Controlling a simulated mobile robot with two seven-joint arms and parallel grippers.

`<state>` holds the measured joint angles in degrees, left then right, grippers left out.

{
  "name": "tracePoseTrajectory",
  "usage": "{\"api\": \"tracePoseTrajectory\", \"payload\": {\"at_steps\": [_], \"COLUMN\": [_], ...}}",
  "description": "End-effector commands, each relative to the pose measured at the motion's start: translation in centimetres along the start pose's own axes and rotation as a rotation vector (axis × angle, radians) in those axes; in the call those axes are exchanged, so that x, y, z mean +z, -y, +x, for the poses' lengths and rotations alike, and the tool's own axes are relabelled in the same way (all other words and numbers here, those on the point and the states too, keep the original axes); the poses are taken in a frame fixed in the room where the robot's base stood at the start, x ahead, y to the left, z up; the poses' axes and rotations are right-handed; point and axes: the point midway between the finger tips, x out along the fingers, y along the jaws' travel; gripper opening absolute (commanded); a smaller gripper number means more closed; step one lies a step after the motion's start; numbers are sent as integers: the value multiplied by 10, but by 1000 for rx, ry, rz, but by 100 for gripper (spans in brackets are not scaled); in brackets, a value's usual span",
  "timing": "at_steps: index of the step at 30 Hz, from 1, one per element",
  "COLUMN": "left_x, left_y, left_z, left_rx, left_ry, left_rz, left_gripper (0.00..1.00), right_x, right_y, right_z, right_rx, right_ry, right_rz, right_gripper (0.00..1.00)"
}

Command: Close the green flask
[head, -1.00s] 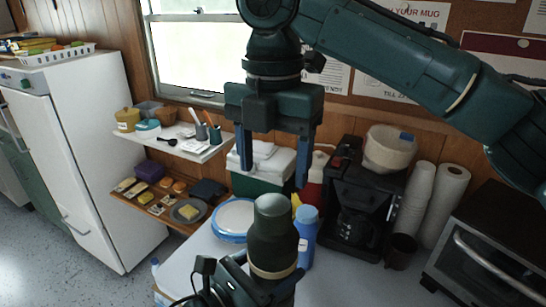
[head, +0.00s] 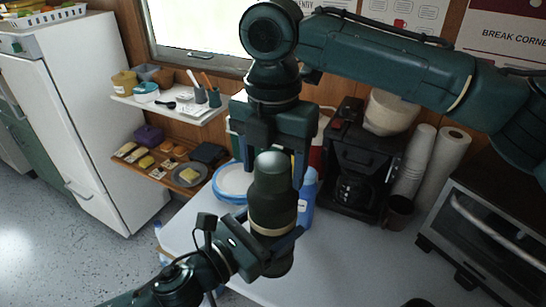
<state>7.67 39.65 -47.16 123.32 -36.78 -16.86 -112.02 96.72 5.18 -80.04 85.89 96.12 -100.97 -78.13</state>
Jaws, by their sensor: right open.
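The green flask (head: 270,208) stands upright in the middle of the head view, dark green with a tan band and a rounded top (head: 270,165). The flask's top hides part of this gripper. I cannot tell whether the fingers touch the top, or whether the top is screwed down.
A coffee maker (head: 352,170), paper cups (head: 412,165) and a toaster oven (head: 495,225) stand further right. The white tabletop (head: 350,265) in front is clear.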

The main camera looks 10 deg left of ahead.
Motion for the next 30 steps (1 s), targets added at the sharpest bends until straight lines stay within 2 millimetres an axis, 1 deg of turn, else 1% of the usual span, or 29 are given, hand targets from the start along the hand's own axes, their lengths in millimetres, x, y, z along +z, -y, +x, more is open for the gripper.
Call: {"api": "tracePoseTrajectory", "payload": {"at_steps": [1, 2, 16, 17, 20, 23, 26, 30], "left_x": [2, 2, 2, 2, 2, 2, 2, 2], "left_y": [0, 0, 0, 0, 0, 0, 0, 0], "left_z": [0, 0, 0, 0, 0, 0, 0, 0], "left_rx": [-1, -1, -1, -1, -1, -1, -1, -1], "left_ry": [5, 5, 5, 5, 5, 5, 5, 5], "left_rz": [2, 2, 1, 1, 1, 1, 1, 2], "left_gripper": [9, 9, 9, 9, 9, 9, 9, 9], "right_x": [0, 0, 0, 0, 0, 0, -1, -1], "right_y": [0, 0, 0, 0, 0, 0, 0, -1], "right_z": [0, 0, -1, -1, -1, 0, 0, 0], "right_rx": [0, 0, 0, 0, 0, 1, 1, 1], "right_ry": [0, 0, 0, 0, 0, -1, -3, -3], "right_rz": [0, 0, 0, 0, 17, 114, 302, 617], "right_gripper": [64, 62, 23, 22, 21, 21, 21, 21]}}
